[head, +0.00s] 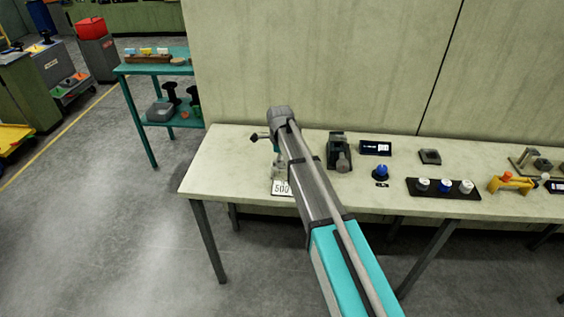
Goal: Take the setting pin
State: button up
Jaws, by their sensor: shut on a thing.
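My arm reaches in over the left part of the bench and hides most of my gripper (276,146), whose fingertips I cannot make out clearly. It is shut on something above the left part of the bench. A small dark knobbed piece (259,137) sticks out to the left beside my wrist; it may be the setting pin, but it is too small to be sure. A pale upright piece (278,166) shows below, partly behind my arm. A white card reading 500 (282,187) stands at the bench's front, partly covered by my arm.
The bench (222,165) is clear at its left end. A wall panel stands behind; a teal shelf (125,69) stands back left.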

jog(key=shift+r, duration=0.2)
notch_tip(320, 180, up, 10)
jog(key=p, duration=1)
jog(key=shift+f, duration=0.2)
